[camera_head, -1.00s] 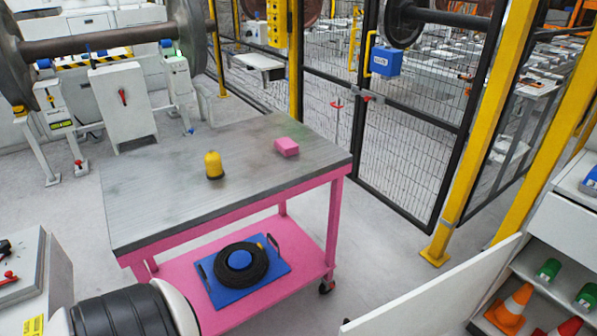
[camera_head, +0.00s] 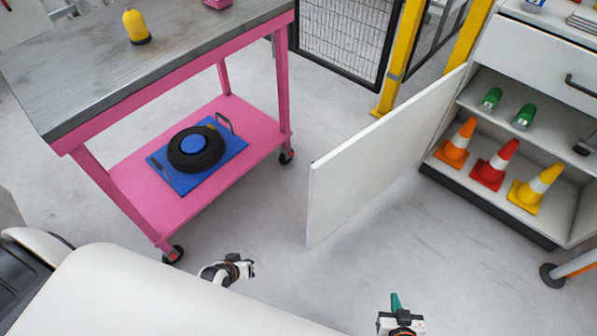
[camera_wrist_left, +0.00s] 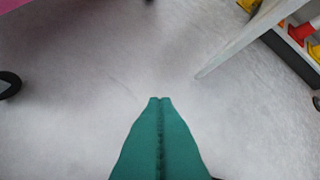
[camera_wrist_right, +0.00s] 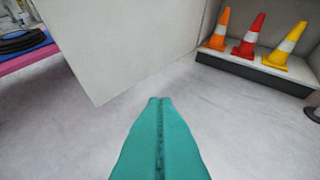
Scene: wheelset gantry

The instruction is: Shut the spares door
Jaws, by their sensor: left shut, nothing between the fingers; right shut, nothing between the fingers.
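The spares door (camera_head: 375,150) is a flat white panel, standing wide open from the left side of the white spares cabinet (camera_head: 535,48). It also shows in the right wrist view (camera_wrist_right: 125,45) at upper left and in the left wrist view (camera_wrist_left: 245,38) at upper right. My right gripper (camera_head: 395,303) is shut and empty, with teal fingers, at the bottom of the head view, apart from the door. My left gripper (camera_head: 250,268) is shut and empty, left of the door's free edge and apart from it. Its teal fingers (camera_wrist_left: 160,100) point at bare floor.
A pink trolley (camera_head: 255,140) with a blue tray (camera_head: 235,150) stands left of the door. Grey floor is clear in front of the cabinet.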

